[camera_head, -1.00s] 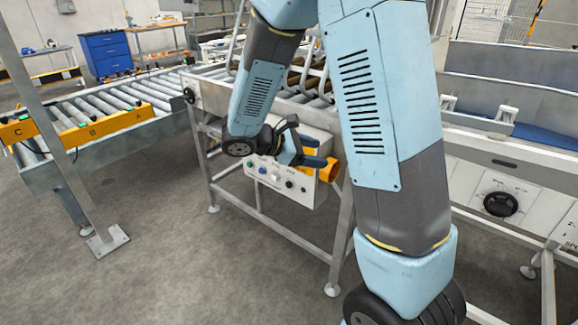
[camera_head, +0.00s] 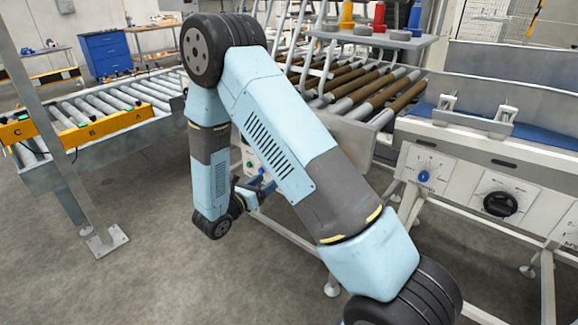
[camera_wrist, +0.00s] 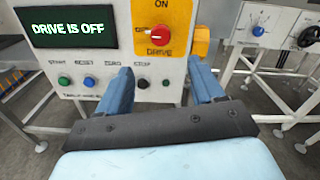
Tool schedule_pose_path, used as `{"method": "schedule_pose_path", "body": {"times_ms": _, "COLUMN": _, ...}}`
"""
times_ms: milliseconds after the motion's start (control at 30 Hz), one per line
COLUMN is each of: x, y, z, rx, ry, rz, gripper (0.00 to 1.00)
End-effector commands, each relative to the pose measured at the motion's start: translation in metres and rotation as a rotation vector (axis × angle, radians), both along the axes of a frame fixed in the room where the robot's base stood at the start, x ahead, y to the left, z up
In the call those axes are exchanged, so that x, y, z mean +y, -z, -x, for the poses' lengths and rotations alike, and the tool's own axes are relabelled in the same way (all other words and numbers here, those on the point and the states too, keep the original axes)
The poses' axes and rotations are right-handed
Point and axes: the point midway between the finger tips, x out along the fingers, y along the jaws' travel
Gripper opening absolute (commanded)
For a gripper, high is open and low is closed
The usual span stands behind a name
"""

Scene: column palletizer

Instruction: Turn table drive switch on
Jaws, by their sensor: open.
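The control panel (camera_wrist: 187,85) faces me in the wrist view. Its screen (camera_wrist: 69,28) reads "DRIVE IS OFF". The drive switch (camera_wrist: 158,35) is a round red knob on a yellow plate, with "ON" above it and "DRIVE" below. My gripper (camera_wrist: 161,66) is open and empty; its two blue fingers point at the panel, below the knob and to either side of it. They look apart from the knob. In the head view my gripper (camera_head: 252,188) is partly visible low beside the panel (camera_head: 249,153), which my arm mostly hides.
Below the screen are a green button (camera_wrist: 64,81), a blue button (camera_wrist: 89,81) and dark buttons near my left finger. A neighbouring panel with a blue knob (camera_head: 423,176) and a black handwheel (camera_head: 501,203) stands at right. A roller conveyor (camera_head: 365,88) lies behind.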

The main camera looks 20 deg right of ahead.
Motion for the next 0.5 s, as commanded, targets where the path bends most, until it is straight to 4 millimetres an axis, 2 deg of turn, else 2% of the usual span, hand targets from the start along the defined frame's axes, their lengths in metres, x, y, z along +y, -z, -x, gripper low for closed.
{"method": "schedule_pose_path", "body": {"times_ms": 500, "x": -0.07, "y": 0.0, "z": -0.049, "rx": -0.001, "ry": 0.005, "rz": 0.0, "gripper": 0.67}}
